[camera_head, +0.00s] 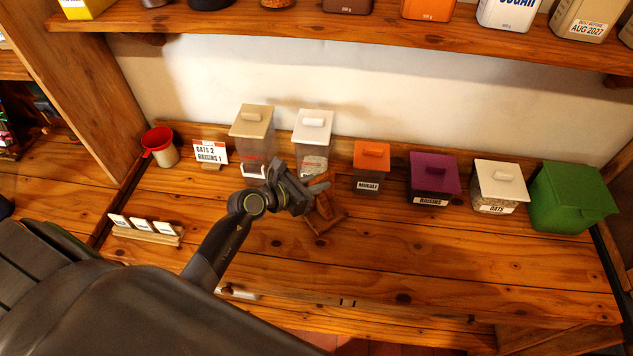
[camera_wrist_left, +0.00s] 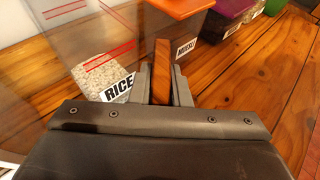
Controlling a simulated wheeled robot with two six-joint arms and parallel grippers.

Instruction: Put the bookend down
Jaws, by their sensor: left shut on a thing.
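The bookend (camera_head: 325,213) is a brown wooden piece just in front of the row of containers on the wooden shelf. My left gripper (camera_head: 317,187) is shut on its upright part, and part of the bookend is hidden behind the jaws. In the left wrist view the bookend's upright plate (camera_wrist_left: 162,70) stands between the two fingers (camera_wrist_left: 160,88). Its lower end shows close to the shelf board, but I cannot tell whether it touches. My right gripper is not in view.
A clear rice container (camera_head: 313,143) stands right behind the gripper, with an orange-lidded muesli container (camera_head: 371,158) to its right. A purple-lidded raisins container (camera_head: 434,176), an oats container (camera_head: 499,183) and a green bin (camera_head: 570,198) follow. The shelf's front right is clear.

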